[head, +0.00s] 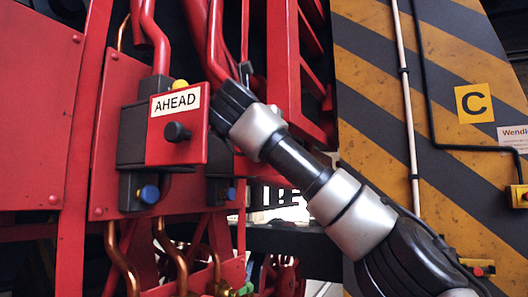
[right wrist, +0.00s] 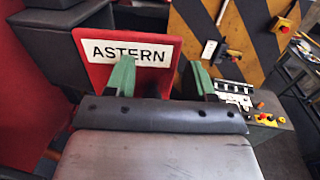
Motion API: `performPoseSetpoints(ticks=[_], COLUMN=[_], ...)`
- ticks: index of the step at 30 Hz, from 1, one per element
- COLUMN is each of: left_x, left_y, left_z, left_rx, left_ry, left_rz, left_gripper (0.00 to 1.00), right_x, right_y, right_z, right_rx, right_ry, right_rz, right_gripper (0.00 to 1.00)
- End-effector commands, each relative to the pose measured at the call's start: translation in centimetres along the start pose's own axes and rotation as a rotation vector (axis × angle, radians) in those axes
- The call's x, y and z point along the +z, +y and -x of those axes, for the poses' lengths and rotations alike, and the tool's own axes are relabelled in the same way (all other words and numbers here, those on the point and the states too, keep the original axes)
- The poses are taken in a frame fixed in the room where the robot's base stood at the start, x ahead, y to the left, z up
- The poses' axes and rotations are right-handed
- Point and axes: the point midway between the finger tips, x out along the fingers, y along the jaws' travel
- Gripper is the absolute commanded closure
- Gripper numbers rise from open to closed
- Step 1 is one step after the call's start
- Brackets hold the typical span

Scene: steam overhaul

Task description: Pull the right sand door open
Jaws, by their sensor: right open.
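A red door marked ASTERN (right wrist: 130,52) is straight ahead in the right wrist view and seems to be the right sand door. Whether it stands shut or ajar is unclear. In the head view it is mostly hidden behind my right arm. In the head view the gripper's dark body (head: 230,103) is beside the AHEAD door, fingers hidden. My left gripper is out of view.
A red door marked AHEAD (head: 176,125), with a black knob, is on a dark box at left. Red pipes and frame bars crowd around. A black-and-yellow striped panel (head: 385,95) stands at right, with a yellow C sign (head: 473,103).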

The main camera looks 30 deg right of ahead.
Motion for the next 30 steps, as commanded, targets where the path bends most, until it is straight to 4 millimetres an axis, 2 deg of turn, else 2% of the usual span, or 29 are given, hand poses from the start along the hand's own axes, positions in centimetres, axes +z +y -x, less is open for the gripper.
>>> performPoseSetpoints(ticks=[1,6,15,21,30], left_x=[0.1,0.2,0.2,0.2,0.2], left_y=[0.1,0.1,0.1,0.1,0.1], left_z=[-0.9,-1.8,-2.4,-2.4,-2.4], left_rx=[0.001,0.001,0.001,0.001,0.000], left_ry=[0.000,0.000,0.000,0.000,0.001], left_rz=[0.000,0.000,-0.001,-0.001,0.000], left_gripper=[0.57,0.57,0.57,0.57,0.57], right_x=[0.3,2.6,5.5,6.2,6.2], right_y=[-1.6,-5.2,-9.8,-10.7,-10.8], right_z=[0.1,0.8,1.5,1.6,1.6], right_rx=[-0.004,-0.003,-0.002,-0.001,-0.001], right_ry=[-0.001,-0.001,0.000,0.000,0.000], right_rz=[-0.009,-0.009,-0.005,-0.003,-0.003], right_gripper=[0.46,0.46,0.46,0.46,0.46])
